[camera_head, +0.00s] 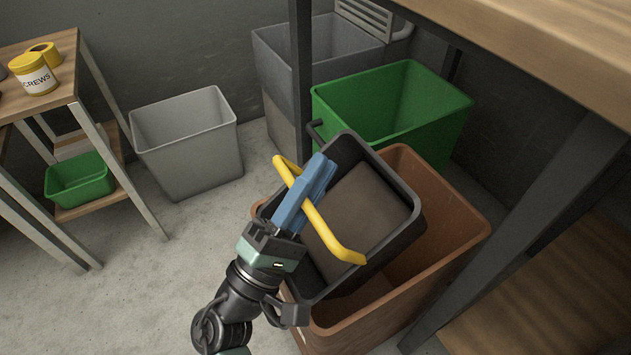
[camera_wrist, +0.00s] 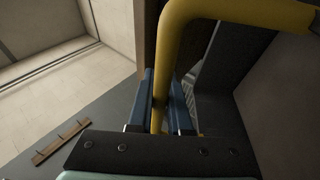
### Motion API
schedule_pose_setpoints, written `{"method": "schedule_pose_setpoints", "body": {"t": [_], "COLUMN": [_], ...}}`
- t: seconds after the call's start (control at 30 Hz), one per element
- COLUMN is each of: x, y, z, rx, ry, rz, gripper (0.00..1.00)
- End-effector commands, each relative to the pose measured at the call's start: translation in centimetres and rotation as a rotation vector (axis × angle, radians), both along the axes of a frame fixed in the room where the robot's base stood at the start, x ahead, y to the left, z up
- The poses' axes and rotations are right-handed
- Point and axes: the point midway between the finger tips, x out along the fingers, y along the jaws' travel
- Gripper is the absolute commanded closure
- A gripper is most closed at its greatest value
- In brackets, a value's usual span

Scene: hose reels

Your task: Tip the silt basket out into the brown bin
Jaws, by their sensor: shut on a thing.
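The silt basket (camera_head: 350,152) is a dark grey tub with a yellow handle (camera_head: 333,232). Brown silt (camera_head: 362,208) shows on its floor. My gripper (camera_head: 317,180) has blue fingers shut on the handle. In the wrist view the handle (camera_wrist: 188,12) passes down between the fingers (camera_wrist: 160,105). The brown bin (camera_head: 452,222) is open and stands on the floor. The basket is over the bin's left and back part in the head view, at an angle to it, and hides much of its mouth. Whether basket and bin touch, I cannot tell.
A green bin (camera_head: 440,105) stands just behind the brown bin. A grey bin (camera_head: 265,50) is behind that, and a light grey bin (camera_head: 190,130) stands left. A dark table leg (camera_head: 300,80) is close behind the basket. A wooden tabletop (camera_head: 540,40) overhangs the right side.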

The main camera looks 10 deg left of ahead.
Motion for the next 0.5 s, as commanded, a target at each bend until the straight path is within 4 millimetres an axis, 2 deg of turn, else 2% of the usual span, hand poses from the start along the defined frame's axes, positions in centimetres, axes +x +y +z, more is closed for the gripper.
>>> {"method": "schedule_pose_setpoints", "body": {"t": [0.5], "x": [-0.03], "y": [-0.04], "z": [0.20], "rx": [-0.075], "ry": [-0.058], "rz": [-0.002], "gripper": [1.00]}}
